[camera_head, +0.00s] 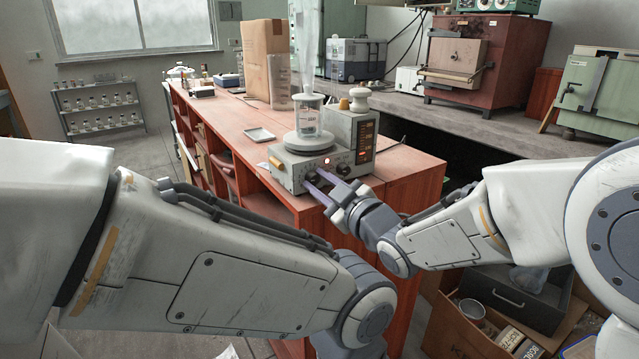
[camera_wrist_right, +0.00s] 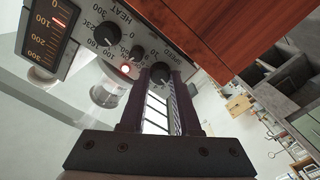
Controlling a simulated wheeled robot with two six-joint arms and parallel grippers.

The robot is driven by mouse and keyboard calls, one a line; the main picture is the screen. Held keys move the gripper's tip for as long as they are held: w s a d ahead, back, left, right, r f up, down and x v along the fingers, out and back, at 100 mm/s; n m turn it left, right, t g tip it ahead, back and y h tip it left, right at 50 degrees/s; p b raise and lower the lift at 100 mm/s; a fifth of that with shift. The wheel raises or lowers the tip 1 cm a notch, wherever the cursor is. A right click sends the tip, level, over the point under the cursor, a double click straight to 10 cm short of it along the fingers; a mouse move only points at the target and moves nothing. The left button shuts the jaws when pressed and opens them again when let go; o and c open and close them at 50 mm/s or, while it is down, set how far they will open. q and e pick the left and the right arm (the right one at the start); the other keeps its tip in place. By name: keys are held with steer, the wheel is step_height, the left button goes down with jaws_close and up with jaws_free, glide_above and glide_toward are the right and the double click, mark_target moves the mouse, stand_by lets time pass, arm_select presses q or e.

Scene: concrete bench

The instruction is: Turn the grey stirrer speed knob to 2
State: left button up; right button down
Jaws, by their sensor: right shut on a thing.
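The hotplate stirrer (camera_head: 285,180) is a grey-white box at the near end of the red-brown bench. In the right wrist view its panel (camera_wrist_right: 85,15) appears tilted, with a HEAT knob, a small middle knob, a red light and the dark grey SPEED knob (camera_wrist_right: 160,72). My right gripper (camera_head: 317,187) reaches the front panel. In the right wrist view its two fingers (camera_wrist_right: 161,76) are shut on the SPEED knob, one on each side. The knob's pointer and speed numbers cannot be read. My left arm crosses the foreground; its gripper is out of view.
A glass beaker (camera_head: 307,118) stands on the stirrer's round plate, with vapour above it. A column with a lit display (camera_head: 364,140) rises at its right. A white tray (camera_head: 259,135) and cardboard box (camera_head: 265,60) are farther back. An open carton (camera_head: 465,325) is low at right.

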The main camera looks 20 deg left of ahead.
steer(key=shift+m, duration=0.5)
steer(key=c, duration=0.6)
jaws_free()
steer(key=v, duration=1)
steer(key=shift+s+d, duration=0.2)
steer(key=shift+f, duration=0.1)
